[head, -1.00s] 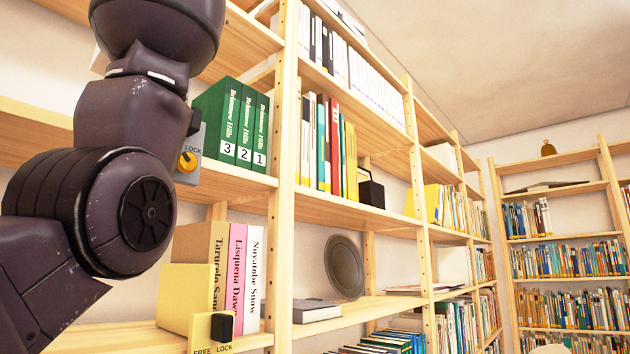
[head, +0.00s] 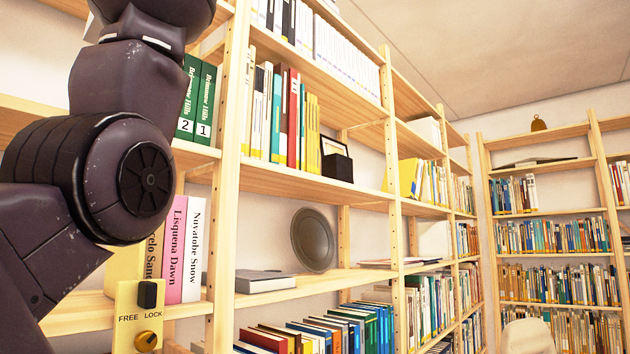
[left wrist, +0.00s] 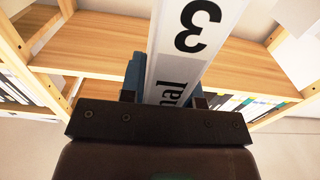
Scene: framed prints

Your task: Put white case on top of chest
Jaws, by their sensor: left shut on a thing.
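In the left wrist view, my left gripper (left wrist: 162,98) is shut on a white case (left wrist: 192,45). Its narrow white face carries a large black "3" and part of a word, and a blue piece shows at its left side. The case stretches up and away from the fingers, past the top of the picture. In the head view, my left arm fills the left side, and its gripper and the case are out of view. I see no chest in either view. My right gripper is not in view.
A tall wooden shelf unit (head: 232,170) with books runs along the left. It holds green volumes (head: 197,100), a round dark plate (head: 312,240) and a black box (head: 337,167). Another bookcase (head: 545,228) stands at the far right. In the left wrist view, wooden shelves (left wrist: 115,30) lie behind the case.

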